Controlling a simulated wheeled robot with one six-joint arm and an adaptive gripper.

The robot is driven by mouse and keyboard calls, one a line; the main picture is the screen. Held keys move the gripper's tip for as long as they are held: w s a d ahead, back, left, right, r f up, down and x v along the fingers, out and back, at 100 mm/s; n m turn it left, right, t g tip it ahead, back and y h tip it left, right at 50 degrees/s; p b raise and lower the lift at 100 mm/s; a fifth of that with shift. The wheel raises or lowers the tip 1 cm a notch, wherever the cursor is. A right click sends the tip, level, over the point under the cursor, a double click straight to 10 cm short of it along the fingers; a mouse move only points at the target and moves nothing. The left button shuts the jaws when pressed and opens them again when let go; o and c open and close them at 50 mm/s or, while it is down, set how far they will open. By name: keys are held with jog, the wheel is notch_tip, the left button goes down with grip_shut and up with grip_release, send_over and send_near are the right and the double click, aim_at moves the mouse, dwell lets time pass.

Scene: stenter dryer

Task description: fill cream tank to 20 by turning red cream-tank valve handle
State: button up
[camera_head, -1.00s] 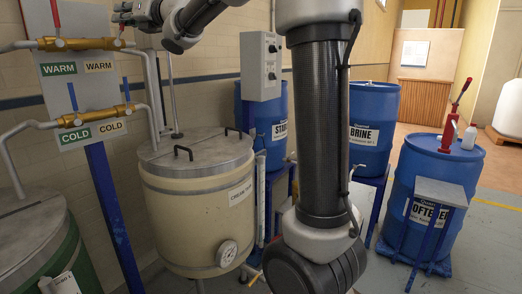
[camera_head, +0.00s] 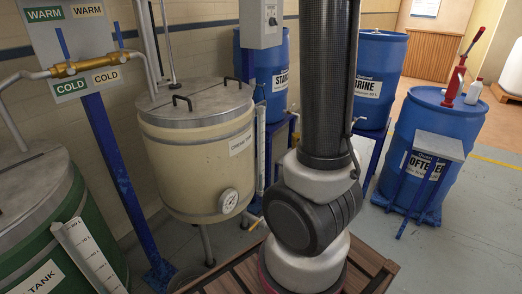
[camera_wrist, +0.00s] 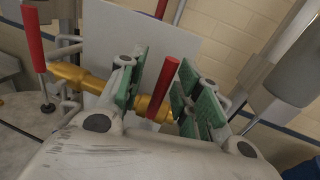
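The cream tank (camera_head: 200,160) is a beige drum with a grey lid, a round dial (camera_head: 228,201) low on its front, and a clear level strip (camera_head: 261,150) at its right. Dial and level readings are too small to make out. In the wrist view a red valve handle (camera_wrist: 162,92) stands on a brass valve body (camera_wrist: 95,84). My gripper (camera_wrist: 163,85) is open, with its green finger pads on either side of this handle; contact is not clear. A second red handle (camera_wrist: 33,42) is at the left. My gripper is outside the head view.
A brass valve (camera_head: 82,67) with pipes is on the warm/cold panel (camera_head: 70,18) at left, above a green tank (camera_head: 45,225). A brine barrel (camera_head: 378,75) and a softener barrel (camera_head: 432,130) stand at right. Grey floor is clear at far right.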

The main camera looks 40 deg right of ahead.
jog(key=v, duration=0.8)
jog(key=shift+r, duration=0.15)
jog(key=v, duration=1.2)
